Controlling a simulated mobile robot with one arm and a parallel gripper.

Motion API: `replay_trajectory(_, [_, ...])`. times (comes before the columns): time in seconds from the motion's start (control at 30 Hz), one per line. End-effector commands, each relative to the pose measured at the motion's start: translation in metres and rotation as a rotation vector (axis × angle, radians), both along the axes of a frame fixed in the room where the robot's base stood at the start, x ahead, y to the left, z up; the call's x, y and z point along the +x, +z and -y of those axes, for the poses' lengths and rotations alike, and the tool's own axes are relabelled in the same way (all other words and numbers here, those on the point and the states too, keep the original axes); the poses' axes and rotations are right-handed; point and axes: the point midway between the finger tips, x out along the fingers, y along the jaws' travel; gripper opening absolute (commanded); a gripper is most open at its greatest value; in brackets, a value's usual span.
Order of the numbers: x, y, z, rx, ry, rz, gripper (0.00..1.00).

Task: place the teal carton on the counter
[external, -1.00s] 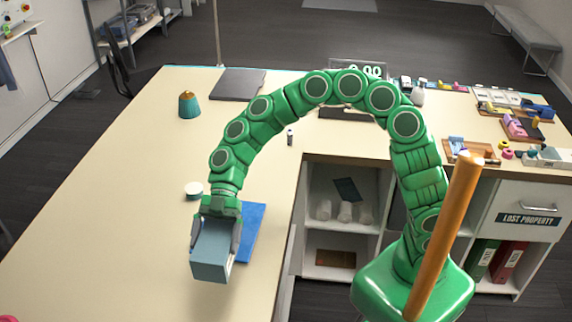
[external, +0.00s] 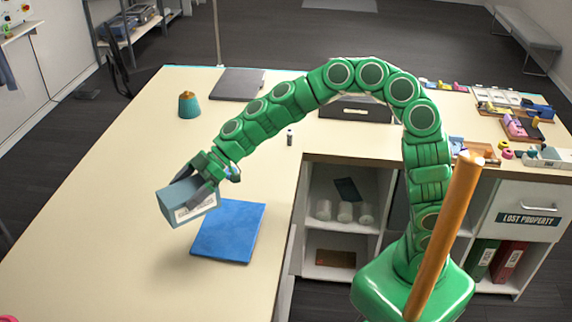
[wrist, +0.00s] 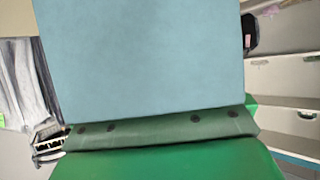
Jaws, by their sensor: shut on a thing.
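The teal carton (external: 186,203) is a box with a pale label on one side. My gripper (external: 203,182) is shut on it and holds it tilted, over the left part of the cream counter (external: 120,215). In the external view the carton shows up and left of the blue mat; the picture does not settle its exact height. In the wrist view the carton (wrist: 140,55) fills most of the middle and hides what lies beyond it. The gripper's fingertips are not clear there.
A blue mat (external: 228,232) lies on the counter, right of the carton. The counter's front left is clear.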

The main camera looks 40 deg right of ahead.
Motion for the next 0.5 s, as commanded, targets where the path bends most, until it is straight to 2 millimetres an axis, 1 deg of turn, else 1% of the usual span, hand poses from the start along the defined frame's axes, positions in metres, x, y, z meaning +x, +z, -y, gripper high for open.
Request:
replay_trajectory(0.03, [0.014, 0.002, 0.007, 0.001, -0.063, 0.000, 0.56])
replay_trajectory(0.2, [0.063, 0.009, 0.036, 0.003, -0.286, 0.002, 0.56])
replay_trajectory(0.37, [0.104, 0.011, 0.069, 0.003, -0.490, 0.002, 0.56])
replay_trajectory(0.4, [0.113, 0.010, 0.078, 0.002, -0.541, 0.002, 0.56])
replay_trajectory(0.47, [0.125, 0.009, 0.092, 0.000, -0.612, 0.001, 0.56])
replay_trajectory(0.5, [0.134, 0.009, 0.102, 0.000, -0.664, 0.001, 0.56])
